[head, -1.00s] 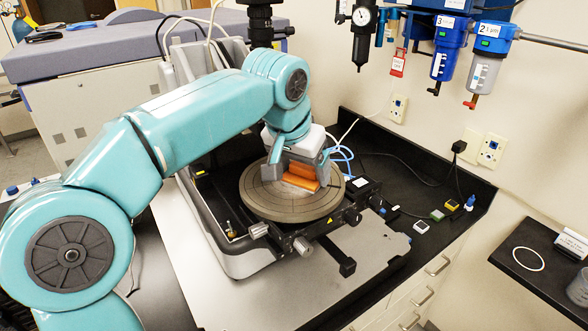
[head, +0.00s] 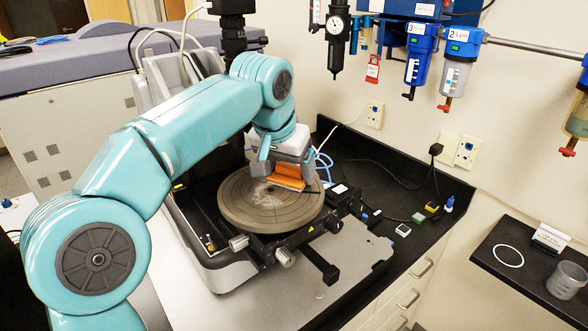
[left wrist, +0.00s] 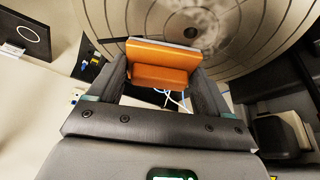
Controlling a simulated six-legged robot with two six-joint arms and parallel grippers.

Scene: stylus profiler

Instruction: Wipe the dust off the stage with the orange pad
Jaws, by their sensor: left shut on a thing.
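The round grey-brown stage (head: 240,207) of the profiler shows in the middle of the head view. A pale dusty patch (head: 264,193) lies on its upper face near the middle, and it also shows in the left wrist view (left wrist: 190,22). My left gripper (head: 284,177) is shut on the orange pad (head: 290,183), at the back right part of the stage. In the left wrist view the orange pad (left wrist: 160,68) sits between the fingers, near the stage's edge. I cannot tell whether the pad touches the stage. My right gripper is not in view.
The profiler's dark column (head: 232,40) stands behind the stage. Stage knobs (head: 284,257) stick out at the front. Several small boxes (head: 403,230) lie on the black bench to the right. A black shelf (head: 520,260) holds a clear beaker (head: 567,280).

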